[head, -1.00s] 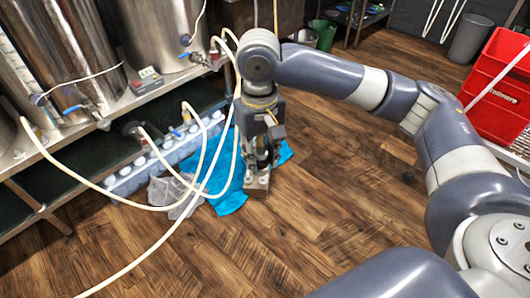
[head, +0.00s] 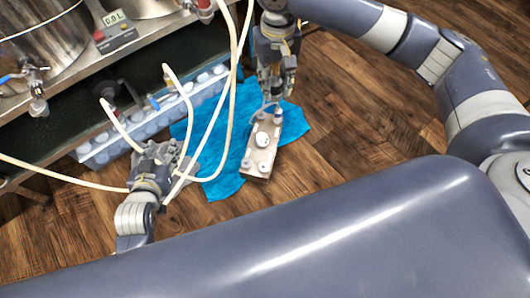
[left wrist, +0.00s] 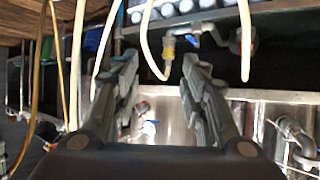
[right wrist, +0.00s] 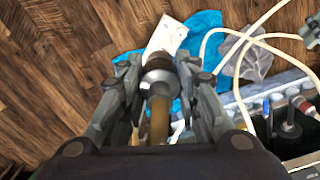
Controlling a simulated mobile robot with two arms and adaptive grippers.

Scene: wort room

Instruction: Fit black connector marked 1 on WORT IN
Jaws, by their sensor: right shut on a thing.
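My right gripper (head: 272,98) is over the far end of a pale plate-like unit (head: 262,150) with round fittings, on the blue cloth. In the right wrist view, my right gripper (right wrist: 160,80) is shut on a grey-and-dark connector (right wrist: 159,76) with a tan hose (right wrist: 158,122). No number shows on it. I see no WORT IN label, and cannot tell whether the connector touches a fitting. My left gripper (head: 165,158) is beside pale hoses, left of the cloth. In the left wrist view, its fingers (left wrist: 160,68) are apart and empty.
Pale hoses (head: 212,105) loop between the gripper areas. A blue cloth (head: 225,185) lies on the wood floor, near a crate of bottles (head: 140,122) under the steel vessel stand (head: 60,85). Open floor (head: 350,115) lies to the right.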

